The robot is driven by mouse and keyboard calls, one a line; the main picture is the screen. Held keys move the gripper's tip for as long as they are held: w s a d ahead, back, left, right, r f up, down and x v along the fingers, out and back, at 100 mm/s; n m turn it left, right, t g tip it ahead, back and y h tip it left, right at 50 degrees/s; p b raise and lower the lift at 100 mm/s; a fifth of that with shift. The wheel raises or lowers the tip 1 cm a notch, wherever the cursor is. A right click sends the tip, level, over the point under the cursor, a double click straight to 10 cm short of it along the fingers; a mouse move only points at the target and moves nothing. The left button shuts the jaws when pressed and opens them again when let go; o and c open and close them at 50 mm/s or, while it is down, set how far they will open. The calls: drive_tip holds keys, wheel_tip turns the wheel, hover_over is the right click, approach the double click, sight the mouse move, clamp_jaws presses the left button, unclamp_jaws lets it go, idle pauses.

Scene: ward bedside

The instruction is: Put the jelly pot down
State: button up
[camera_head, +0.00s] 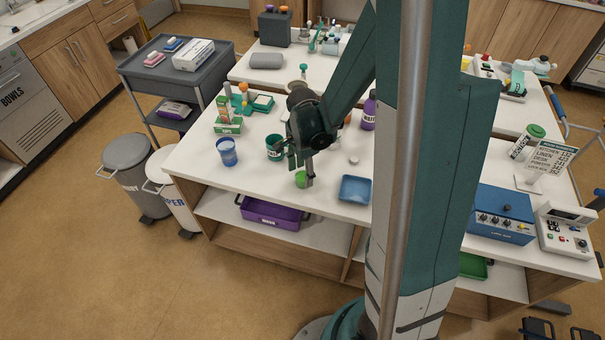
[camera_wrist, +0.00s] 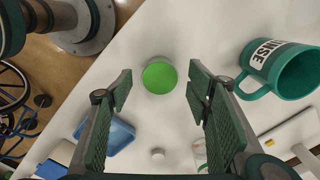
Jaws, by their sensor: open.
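The jelly pot, a small round green pot (camera_head: 300,179), stands on the white counter (camera_head: 230,178) near its front edge. In the wrist view the green pot (camera_wrist: 159,76) sits on the white surface, ahead of and between my fingers. My gripper (camera_head: 300,165) is over the pot in the head view. In the wrist view my gripper (camera_wrist: 158,92) has its two fingers wide apart, with clear gaps between each finger and the pot. Nothing is held between them.
A green mug marked RINSE (camera_wrist: 283,72) stands to the right in the wrist view. A blue tray (camera_head: 354,189) lies right of the pot in the head view. A blue cup (camera_head: 227,152) stands to the left. A small white round item (camera_wrist: 157,154) lies nearby.

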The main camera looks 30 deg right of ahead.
wheel_tip(320, 180, up, 11)
drive_tip(key=p, duration=0.1)
idle(0.6)
idle(0.6)
wheel_tip(320, 180, up, 11)
drive_tip(key=n+t, duration=0.3)
drive_tip(key=n, duration=0.5)
hover_over(302, 174)
drive_tip(key=s+a, duration=0.5)
drive_tip(key=s, duration=0.1)
drive_tip(key=s+a+r+n+t, duration=0.4)
drive_tip(key=s+r+n, duration=0.3)
drive_tip(key=s+n, duration=0.2)
drive_tip(key=shift+a+n, duration=0.5)
drive_tip(key=shift+a, duration=0.3)
drive_tip(key=shift+f+b, duration=0.65)
drive_tip(key=shift+f, duration=0.25)
